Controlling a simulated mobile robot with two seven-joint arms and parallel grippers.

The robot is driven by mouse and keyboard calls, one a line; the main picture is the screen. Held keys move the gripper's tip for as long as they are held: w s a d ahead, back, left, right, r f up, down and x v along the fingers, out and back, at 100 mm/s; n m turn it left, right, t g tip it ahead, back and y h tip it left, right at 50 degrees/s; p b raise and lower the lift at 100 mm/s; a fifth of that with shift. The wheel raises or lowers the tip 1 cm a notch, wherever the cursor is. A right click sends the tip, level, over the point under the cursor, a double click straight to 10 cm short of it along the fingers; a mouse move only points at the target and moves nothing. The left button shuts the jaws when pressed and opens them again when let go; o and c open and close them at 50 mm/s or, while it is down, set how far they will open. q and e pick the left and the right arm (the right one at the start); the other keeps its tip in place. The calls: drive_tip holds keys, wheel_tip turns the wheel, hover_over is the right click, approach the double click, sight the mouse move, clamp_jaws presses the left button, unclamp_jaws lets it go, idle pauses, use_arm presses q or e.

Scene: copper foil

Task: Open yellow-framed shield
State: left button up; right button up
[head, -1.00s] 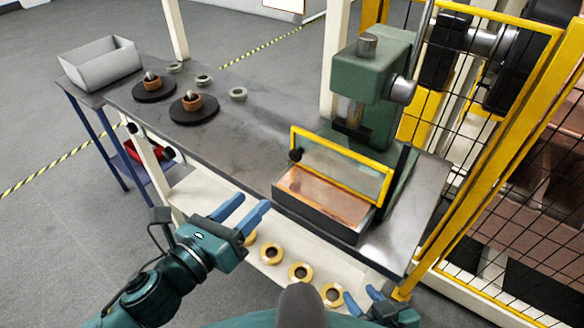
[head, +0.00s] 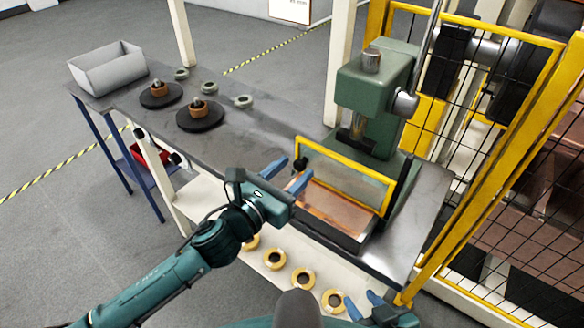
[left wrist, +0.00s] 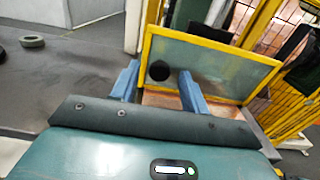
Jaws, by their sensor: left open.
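The yellow-framed shield (head: 345,173) is a clear panel with a yellow rim and a black round knob (head: 300,164) at its left end. It stands upright over the copper-coloured tray (head: 335,210) in front of the green press (head: 378,88). In the left wrist view the shield (left wrist: 215,70) is ahead, with its knob (left wrist: 159,71) seen between my fingers. My left gripper (head: 288,175) is open, its blue fingers just short of the knob; contact is not visible. My right gripper (head: 365,303) is low at the bottom edge, its fingers apart.
A grey bench (head: 240,140) carries two black discs with copper rolls and several grey rings. A grey bin (head: 108,68) stands at its far left. Yellow-framed mesh fencing (head: 490,130) closes off the right. Several yellow rolls (head: 303,278) lie on the shelf below.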

use_arm(q)
drive_tip(key=shift+w+d, duration=0.2)
drive_tip(key=shift+w, duration=0.05)
drive_tip(key=shift+c, duration=0.4)
clamp_jaws()
